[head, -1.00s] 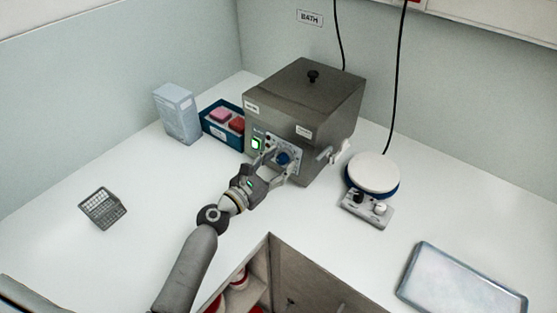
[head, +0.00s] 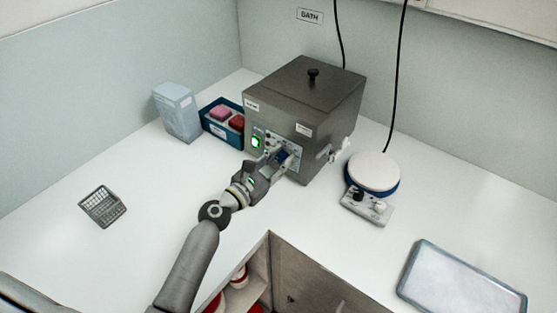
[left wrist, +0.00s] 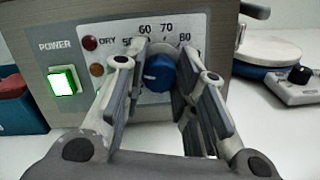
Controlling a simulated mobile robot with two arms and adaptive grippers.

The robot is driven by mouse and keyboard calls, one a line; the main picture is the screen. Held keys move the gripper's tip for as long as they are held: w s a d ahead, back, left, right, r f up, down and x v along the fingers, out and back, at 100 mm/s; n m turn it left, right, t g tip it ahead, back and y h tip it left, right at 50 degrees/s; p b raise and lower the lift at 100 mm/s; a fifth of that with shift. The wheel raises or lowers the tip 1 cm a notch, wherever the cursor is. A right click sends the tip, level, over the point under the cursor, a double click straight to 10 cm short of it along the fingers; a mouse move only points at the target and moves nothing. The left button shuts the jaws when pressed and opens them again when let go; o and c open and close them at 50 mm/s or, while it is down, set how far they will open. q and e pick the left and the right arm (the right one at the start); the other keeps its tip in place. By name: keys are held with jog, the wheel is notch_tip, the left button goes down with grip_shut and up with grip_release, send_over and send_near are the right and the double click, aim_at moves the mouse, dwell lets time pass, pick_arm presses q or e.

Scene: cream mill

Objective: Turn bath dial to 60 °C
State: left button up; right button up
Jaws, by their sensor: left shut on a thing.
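The bath (head: 305,100) is a grey metal box with a black-knobbed lid, standing at the back of the counter. Its front panel carries the blue dial (left wrist: 159,73), which also shows in part in the head view (head: 282,156). My left gripper (head: 281,154) is at the panel, shut on the dial, with one finger on each side in the left wrist view (left wrist: 161,66). Printed numbers, 60 and 70 among them, show above the dial. My right gripper is not in view.
A lit green power switch (left wrist: 63,81) is left of the dial. A tap (head: 341,150) sticks out of the bath's right side. A white-topped hotplate (head: 374,171) stands to the right, a blue crate (head: 212,129) to the left. The counter front left is mostly clear.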

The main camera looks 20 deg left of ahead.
pick_arm(q)
jog(key=shift+f, duration=0.1)
jog(key=m+b, duration=0.1)
jog(key=m, duration=0.2)
jog(key=shift+h, duration=0.4)
jog(key=m, duration=0.3)
jog(key=shift+g+b, duration=0.35)
jog(key=shift+g, duration=0.05)
jog(key=m, duration=0.4)
jog(key=shift+g, duration=0.4)
jog(key=shift+m+h, duration=0.3)
jog(key=shift+m, duration=0.9)
jog(key=o, duration=1)
